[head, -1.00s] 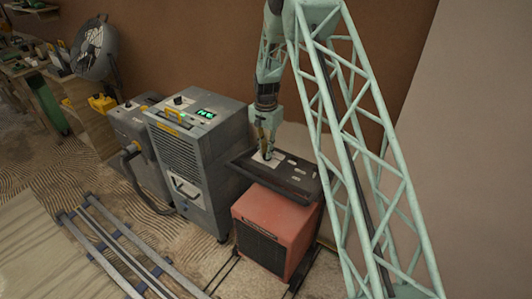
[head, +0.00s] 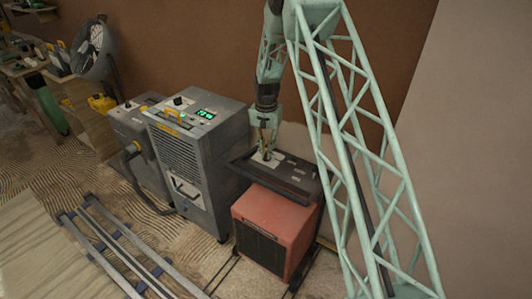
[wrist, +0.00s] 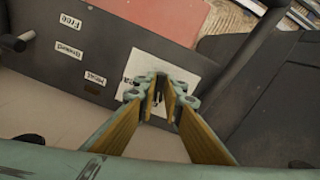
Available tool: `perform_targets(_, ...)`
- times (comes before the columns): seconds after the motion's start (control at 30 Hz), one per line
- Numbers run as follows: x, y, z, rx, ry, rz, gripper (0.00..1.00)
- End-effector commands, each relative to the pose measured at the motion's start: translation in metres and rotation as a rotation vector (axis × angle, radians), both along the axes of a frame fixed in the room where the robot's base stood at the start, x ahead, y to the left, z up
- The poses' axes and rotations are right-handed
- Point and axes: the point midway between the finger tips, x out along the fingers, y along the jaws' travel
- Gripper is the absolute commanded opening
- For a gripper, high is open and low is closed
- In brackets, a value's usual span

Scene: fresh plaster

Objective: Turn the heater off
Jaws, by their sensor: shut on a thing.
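The heater (head: 276,228) is a red box with a dark front grille, standing on the floor against the wall. A dark panel (head: 305,184) on its top carries several small white labels. A white plate (wrist: 176,62) on the panel shows between and beyond my fingers in the wrist view. My gripper (head: 266,156) points down onto this plate and also shows in the wrist view (wrist: 157,86). Its fingers are nearly together at the plate, shut on a small control there. The fingertips hide the control, so its position cannot be read.
A grey dehumidifier-like machine (head: 197,160) with a green display stands close to the left of the heater. Grey rails (head: 112,246) lie on the floor at the lower left. A round fan (head: 92,48) stands at the back left.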

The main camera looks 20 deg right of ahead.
Motion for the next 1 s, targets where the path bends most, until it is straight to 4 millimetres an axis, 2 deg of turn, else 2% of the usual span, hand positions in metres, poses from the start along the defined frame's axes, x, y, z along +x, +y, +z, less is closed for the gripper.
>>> perform_targets(0.7,-0.0025,-0.0041,0.0000,0.001,0.002,0.541,0.00)
perform_targets(1.0,-0.0026,-0.0056,-0.0001,0.001,0.002,0.710,0.00)
